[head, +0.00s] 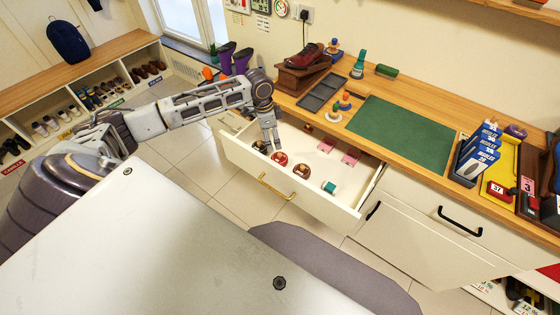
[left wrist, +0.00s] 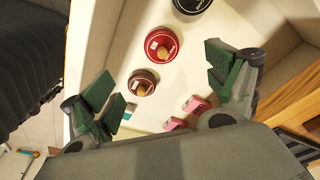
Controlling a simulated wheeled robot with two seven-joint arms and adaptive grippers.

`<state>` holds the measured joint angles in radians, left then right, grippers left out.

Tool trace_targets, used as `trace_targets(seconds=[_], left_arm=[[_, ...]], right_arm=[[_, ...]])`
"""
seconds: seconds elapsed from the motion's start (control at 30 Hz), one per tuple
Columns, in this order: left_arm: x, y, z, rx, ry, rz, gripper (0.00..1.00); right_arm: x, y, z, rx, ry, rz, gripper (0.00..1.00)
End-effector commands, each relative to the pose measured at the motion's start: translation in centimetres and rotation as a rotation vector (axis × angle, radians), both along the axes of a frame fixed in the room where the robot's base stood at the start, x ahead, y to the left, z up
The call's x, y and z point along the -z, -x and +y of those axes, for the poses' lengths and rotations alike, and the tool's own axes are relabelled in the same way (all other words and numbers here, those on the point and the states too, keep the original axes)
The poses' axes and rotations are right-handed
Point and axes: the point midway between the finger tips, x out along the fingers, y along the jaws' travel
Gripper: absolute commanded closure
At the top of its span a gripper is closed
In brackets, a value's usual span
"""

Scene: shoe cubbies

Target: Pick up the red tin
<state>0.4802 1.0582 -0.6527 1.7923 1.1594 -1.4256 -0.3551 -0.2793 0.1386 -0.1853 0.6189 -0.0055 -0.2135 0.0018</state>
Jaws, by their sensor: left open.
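The red tin (head: 280,159) is round and low and sits in the open drawer, next to a dark tin (head: 259,146) and a brown tin (head: 302,171). The red tin also shows in the left wrist view (left wrist: 159,49), with a tan piece on its lid. There the brown tin (left wrist: 143,82) and a black tin (left wrist: 192,5) stand either side of it. My left gripper (head: 268,143) points down over the drawer, close to the red tin. In the wrist view its green-padded fingers (left wrist: 172,86) are wide apart with nothing between the pads. My right gripper is out of view.
The white drawer (head: 315,205) also holds pink items (head: 350,157) and a teal item (head: 329,187). Above it is a wooden counter (head: 337,125) with a green mat (head: 400,133), a dark tray (head: 322,92) and a brown shoe (head: 304,55) on a box.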

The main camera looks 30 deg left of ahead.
Motion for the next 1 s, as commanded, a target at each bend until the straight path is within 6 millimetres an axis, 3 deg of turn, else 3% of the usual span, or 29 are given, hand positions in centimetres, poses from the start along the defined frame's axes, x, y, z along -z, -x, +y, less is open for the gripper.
trace_targets(seconds=[0.27, 0.8, 1.0], left_arm=[[0.6, 0.0, -0.1, 0.000, 0.001, 0.001, 0.12], [7.0, -0.7, -0.9, 0.000, 0.002, 0.001, 0.12], [8.4, -0.9, -1.0, 0.000, 0.001, 0.001, 0.12]], right_arm=[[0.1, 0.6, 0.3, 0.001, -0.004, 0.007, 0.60], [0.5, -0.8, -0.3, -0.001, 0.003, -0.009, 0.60], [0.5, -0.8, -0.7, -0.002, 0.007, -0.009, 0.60]])
